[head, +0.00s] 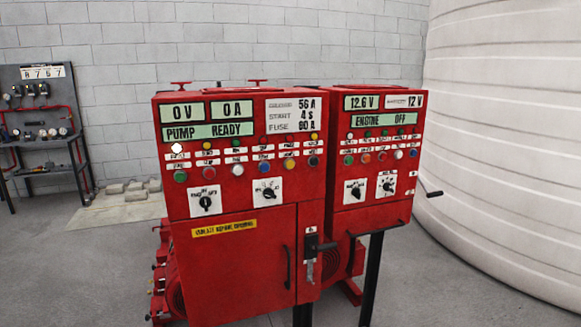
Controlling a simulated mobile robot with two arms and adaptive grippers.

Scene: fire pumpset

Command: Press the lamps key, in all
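Two red control cabinets stand side by side. The left pump cabinet (240,195) shows "0 V", "0 A" and "PUMP READY" on its displays, above rows of small lamps, labels and coloured keys. One lamp (177,148) at its upper left glows white. The right engine cabinet (375,160) shows "12.6 V", "12 V" and "ENGINE OFF", with its own row of coloured keys (381,156). The labels under the keys are too small to read, so I cannot tell which is the lamps key. Neither gripper is in view.
The left cabinet has rotary switches (206,201), a door handle (287,267) and a side lever (318,247). A crank handle (434,194) sticks out right of the engine cabinet. A large white tank (510,140) stands at right, a gauge rack (40,130) at far left.

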